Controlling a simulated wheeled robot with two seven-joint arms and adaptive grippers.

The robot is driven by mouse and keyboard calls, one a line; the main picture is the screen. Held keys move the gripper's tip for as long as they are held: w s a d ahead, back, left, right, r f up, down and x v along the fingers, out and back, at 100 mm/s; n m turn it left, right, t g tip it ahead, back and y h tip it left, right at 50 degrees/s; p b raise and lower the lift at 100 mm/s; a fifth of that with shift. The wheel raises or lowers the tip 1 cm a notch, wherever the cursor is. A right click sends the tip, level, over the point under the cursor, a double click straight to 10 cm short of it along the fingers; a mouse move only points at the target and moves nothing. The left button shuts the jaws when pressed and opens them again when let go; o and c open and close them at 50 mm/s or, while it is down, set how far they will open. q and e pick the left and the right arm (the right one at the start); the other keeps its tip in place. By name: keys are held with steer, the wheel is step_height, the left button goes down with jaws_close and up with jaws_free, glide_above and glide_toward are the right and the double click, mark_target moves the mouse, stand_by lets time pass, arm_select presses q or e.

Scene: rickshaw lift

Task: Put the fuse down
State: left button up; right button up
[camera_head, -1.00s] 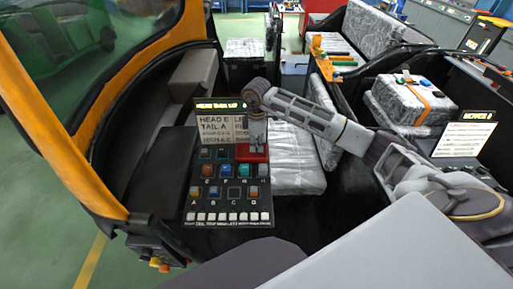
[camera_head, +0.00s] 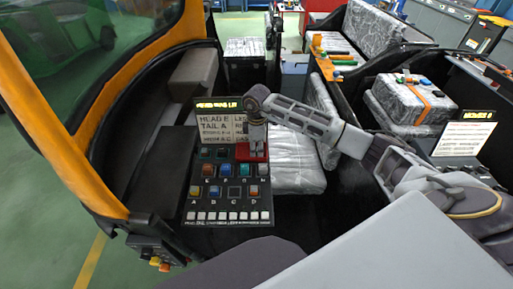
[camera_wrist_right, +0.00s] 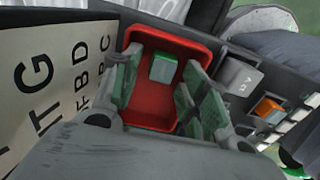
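The fuse (camera_wrist_right: 163,67), a small block with a green top and pale sides, is in the red tray (camera_wrist_right: 150,107) in the right wrist view. The tray also shows at the panel's upper right in the head view (camera_head: 242,153). My right gripper (camera_wrist_right: 163,82) is over the tray, with its fingers apart on either side of the fuse. Gaps show between the fingers and the fuse. In the head view my right gripper (camera_head: 257,153) points down into the tray and hides the fuse. My left gripper is not in view.
The black panel (camera_head: 230,217) holds several coloured fuses in lettered rows, with white labels along its front. A lettered card (camera_head: 215,132) stands behind it. Silver-wrapped seats (camera_head: 297,172) lie to the right; an orange-framed windscreen is at left.

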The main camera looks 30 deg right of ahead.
steer(key=shift+r, duration=0.35)
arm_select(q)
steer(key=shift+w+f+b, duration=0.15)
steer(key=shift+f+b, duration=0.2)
arm_select(e)
step_height(320, 180, up, 12)
steer(key=shift+f, duration=0.2)
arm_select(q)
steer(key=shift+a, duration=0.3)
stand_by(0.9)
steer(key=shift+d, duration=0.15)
arm_select(e)
steer(key=shift+o, duration=0.5)
